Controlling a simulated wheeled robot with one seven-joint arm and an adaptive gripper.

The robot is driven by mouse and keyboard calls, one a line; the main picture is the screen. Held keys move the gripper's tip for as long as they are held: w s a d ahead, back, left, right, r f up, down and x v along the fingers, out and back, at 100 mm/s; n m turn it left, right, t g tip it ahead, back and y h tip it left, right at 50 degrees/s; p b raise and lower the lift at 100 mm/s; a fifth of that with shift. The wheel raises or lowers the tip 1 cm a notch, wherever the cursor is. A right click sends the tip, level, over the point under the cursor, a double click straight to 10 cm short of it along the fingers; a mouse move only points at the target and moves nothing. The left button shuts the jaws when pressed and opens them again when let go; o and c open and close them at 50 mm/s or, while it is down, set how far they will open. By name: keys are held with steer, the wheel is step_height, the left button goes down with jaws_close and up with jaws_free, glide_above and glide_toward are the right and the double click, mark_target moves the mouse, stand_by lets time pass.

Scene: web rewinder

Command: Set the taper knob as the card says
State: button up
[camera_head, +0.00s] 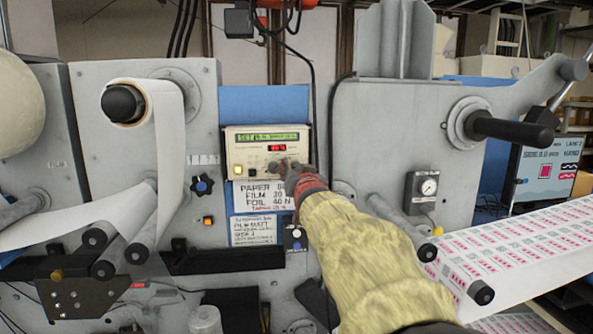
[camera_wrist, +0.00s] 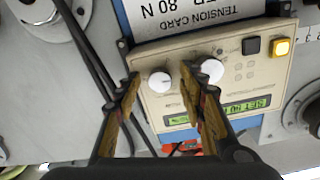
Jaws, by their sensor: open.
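The cream control panel (camera_head: 240,158) carries a green display, red digits and knobs. In the wrist view the panel (camera_wrist: 262,72) is upside down, with two white knobs: one (camera_wrist: 160,82) between my fingers, one (camera_wrist: 211,73) just behind the right finger's tip. Their labels are too small to tell which is the taper knob. My gripper (camera_wrist: 161,75) is open, fingers either side of the first knob; contact is unclear. In the head view my gripper (camera_head: 291,172) covers the panel's lower right. The tension card (camera_head: 262,194) below reads paper, film, foil and a small red line, partly hidden.
A yellow lit button (camera_wrist: 282,47) and a black button (camera_wrist: 251,46) sit on the panel. Black cables (camera_wrist: 82,45) hang close beside my left finger. Rollers with web flank the panel.

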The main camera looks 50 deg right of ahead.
steer(key=v, duration=1.2)
steer(key=shift+w, duration=0.1)
steer(key=s+a+f+n+g+y, duration=0.1)
steer(key=a+f+n+g+y, duration=0.4)
steer(key=a+f, duration=1.25)
steer(key=s+a+f+n+g+y, duration=0.2)
steer(key=s+a+f+n+y, duration=0.1)
steer(key=s+a+f, duration=0.55)
steer(key=s+a+f+n+g+y, duration=0.15)
steer(key=s+a+f+y, duration=0.35)
steer(key=a, duration=0.7)
step_height(320, 180, down, 23)
steer(key=h+b, duration=0.1)
steer(key=b, duration=2.2)
steer(key=shift+s+d+r+n, duration=0.15)
steer(key=shift+s+d+n, duration=0.1)
steer(key=shift+s+n, duration=0.15)
